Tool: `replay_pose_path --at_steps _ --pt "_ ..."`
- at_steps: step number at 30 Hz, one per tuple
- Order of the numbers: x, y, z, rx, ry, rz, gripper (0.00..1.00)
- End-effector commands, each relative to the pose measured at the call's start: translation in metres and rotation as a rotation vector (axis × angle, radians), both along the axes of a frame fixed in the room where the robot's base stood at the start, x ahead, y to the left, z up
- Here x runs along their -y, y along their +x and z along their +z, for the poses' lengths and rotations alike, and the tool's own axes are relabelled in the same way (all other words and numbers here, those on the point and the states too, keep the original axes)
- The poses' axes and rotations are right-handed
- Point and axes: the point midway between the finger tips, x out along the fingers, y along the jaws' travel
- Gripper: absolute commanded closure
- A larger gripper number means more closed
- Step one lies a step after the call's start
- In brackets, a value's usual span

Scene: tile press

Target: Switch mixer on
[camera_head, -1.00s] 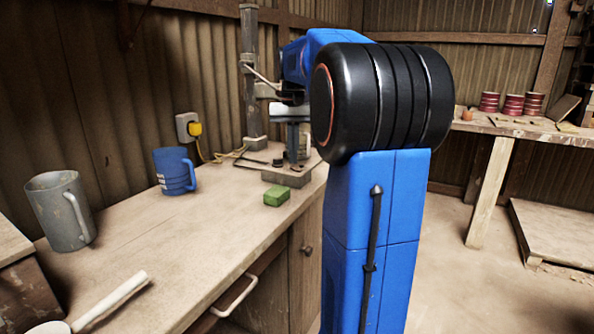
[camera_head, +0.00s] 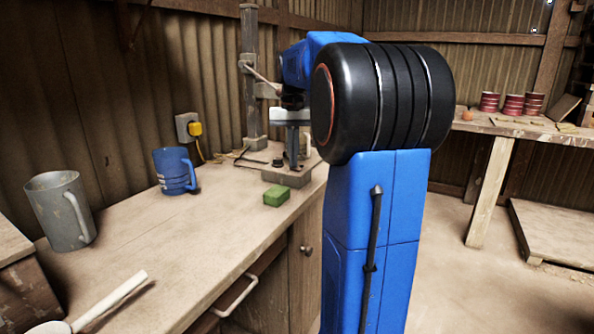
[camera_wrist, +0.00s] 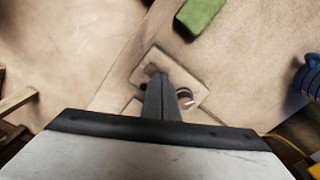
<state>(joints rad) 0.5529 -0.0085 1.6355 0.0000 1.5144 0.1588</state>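My gripper (camera_head: 292,160) points down at the far end of the workbench, partly behind my own arm. In the wrist view its dark fingers (camera_wrist: 161,86) are together, with no gap showing and nothing visible between them. They are over a small pale plate (camera_wrist: 199,84), which carries a brownish piece and a round part by the fingers. In the head view this is a low grey-brown block (camera_head: 287,179) under the fingers. I cannot tell whether the fingertips touch it. No mixer or switch can be identified for certain.
A green block (camera_head: 276,196) lies just in front of the low block. A blue mug (camera_head: 175,171) and a grey jug (camera_head: 52,212) stand to the left. A wooden post with a lever (camera_head: 250,90) stands behind. A yellow plug (camera_head: 195,129) sits in the wall socket.

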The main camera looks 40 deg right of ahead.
Motion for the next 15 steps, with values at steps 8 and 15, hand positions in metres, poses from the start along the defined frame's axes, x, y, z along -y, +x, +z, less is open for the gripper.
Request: replay_pose_path --at_steps 8,15 --pt "0.0001 -0.0001 -0.0036 0.000 0.000 0.000 1.00" --pt "0.0001 0.0002 0.0035 -0.001 0.001 0.000 1.00"
